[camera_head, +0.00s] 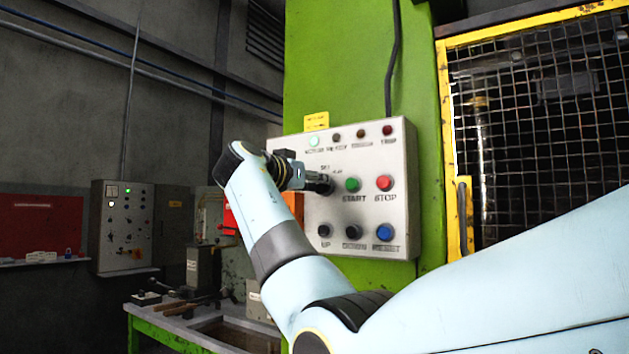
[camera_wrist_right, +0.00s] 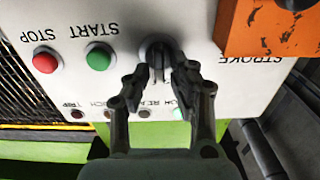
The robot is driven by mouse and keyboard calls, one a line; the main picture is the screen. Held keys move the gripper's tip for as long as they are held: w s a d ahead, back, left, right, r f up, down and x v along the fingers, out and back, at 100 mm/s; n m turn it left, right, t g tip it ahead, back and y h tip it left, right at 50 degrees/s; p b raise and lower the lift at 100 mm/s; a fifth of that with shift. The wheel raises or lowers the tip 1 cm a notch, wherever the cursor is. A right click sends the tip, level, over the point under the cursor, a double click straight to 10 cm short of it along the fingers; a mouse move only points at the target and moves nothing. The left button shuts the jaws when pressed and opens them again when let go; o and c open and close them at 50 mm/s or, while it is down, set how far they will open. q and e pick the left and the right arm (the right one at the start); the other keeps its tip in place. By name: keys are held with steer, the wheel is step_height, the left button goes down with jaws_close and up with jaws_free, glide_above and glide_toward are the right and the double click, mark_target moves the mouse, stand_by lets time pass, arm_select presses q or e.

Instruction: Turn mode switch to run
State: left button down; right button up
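The mode switch is a black rotary knob on the light grey control panel (camera_head: 397,150), left of the green START button. It shows in the right wrist view (camera_wrist_right: 158,48), where the panel appears upside down. My right gripper (camera_head: 322,186) is at the knob, reaching in from the left of the panel. In the right wrist view my right gripper (camera_wrist_right: 159,72) has one finger on each side of the knob's raised grip. Whether the fingers press on it cannot be told. The knob's setting is hard to read. My left gripper is not in view.
The green START button (camera_head: 352,184), red STOP button (camera_head: 384,183) and blue RESET button (camera_head: 384,232) sit close by. An orange box (camera_wrist_right: 275,25) stands out beside the knob. A yellow-framed mesh guard (camera_head: 540,110) is on the right. A workbench (camera_head: 185,328) stands lower left.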

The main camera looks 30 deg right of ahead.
jaws_close()
steer(key=shift+s+d+f+m+b, duration=0.1)
steer(key=shift+s+m+b, duration=0.05)
steer(key=shift+m+b, duration=2.45)
steer(key=shift+s+f+m+b, duration=0.15)
steer(key=shift+m+b, duration=1.65)
steer(key=shift+b, duration=1.55)
steer(key=shift+r, duration=0.1)
